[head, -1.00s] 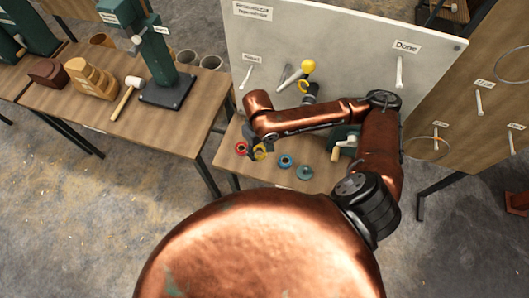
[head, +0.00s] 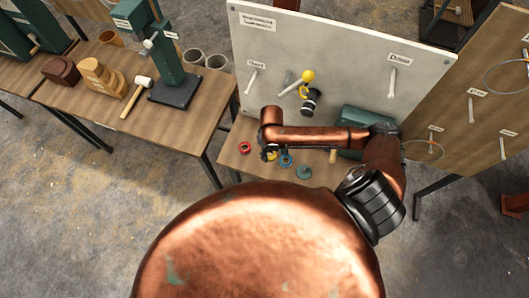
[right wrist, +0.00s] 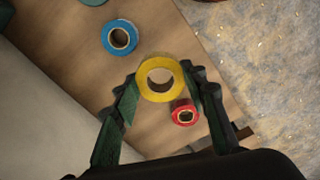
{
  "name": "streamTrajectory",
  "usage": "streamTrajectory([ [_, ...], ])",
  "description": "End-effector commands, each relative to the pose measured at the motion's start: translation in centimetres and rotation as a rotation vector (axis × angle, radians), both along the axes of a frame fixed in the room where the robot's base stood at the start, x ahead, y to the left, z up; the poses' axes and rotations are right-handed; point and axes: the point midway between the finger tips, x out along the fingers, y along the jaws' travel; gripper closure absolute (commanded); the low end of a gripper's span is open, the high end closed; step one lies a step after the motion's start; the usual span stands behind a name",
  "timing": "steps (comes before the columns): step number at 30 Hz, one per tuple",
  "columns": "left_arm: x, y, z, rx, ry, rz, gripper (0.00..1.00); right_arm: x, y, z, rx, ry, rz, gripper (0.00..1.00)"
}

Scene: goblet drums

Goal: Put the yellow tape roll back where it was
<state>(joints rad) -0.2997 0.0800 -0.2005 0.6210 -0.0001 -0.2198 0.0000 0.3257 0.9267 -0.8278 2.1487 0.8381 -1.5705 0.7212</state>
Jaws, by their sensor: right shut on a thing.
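The yellow tape roll (right wrist: 160,78) is between the fingertips of my right gripper (right wrist: 160,88) in the right wrist view, and the gripper is shut on it. It looks larger than the other rolls, so it seems to be above the table. In the head view my right gripper (head: 268,154) is over the low table, between the red tape roll (head: 245,148) and the blue tape roll (head: 286,160). Only a little of the yellow roll shows there. The red roll (right wrist: 184,112) and the blue roll (right wrist: 120,37) lie on the wood. My left gripper is not in view.
A teal roll (head: 304,172) lies right of the blue one. A white pegboard (head: 350,75) with labelled pegs stands behind the table (head: 233,162). A yellow-and-black item (head: 311,103) is in front of it. A workbench (head: 75,98) with a mallet (head: 136,95) is at left.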

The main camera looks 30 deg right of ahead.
Motion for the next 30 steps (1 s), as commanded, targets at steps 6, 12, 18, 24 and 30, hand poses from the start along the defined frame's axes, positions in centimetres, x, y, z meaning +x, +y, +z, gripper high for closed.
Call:
streamTrajectory([
  [6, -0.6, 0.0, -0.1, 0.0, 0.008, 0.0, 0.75, 3.0, 0.0, -3.9, -0.001, 0.002, 0.0, 0.85],
  [12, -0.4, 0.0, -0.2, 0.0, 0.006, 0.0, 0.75, 4.1, -0.1, -5.2, 0.001, 0.001, 0.001, 0.85],
  [18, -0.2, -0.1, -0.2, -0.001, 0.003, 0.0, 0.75, 4.5, -0.2, -7.7, 0.001, 0.004, 0.0, 0.85],
  [24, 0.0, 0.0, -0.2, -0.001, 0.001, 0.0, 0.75, 4.5, -0.2, -8.8, 0.0, 0.001, 0.002, 0.85],
  [30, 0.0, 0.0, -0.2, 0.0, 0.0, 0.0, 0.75, 4.5, -0.2, -8.8, 0.001, 0.001, 0.001, 0.85],
])
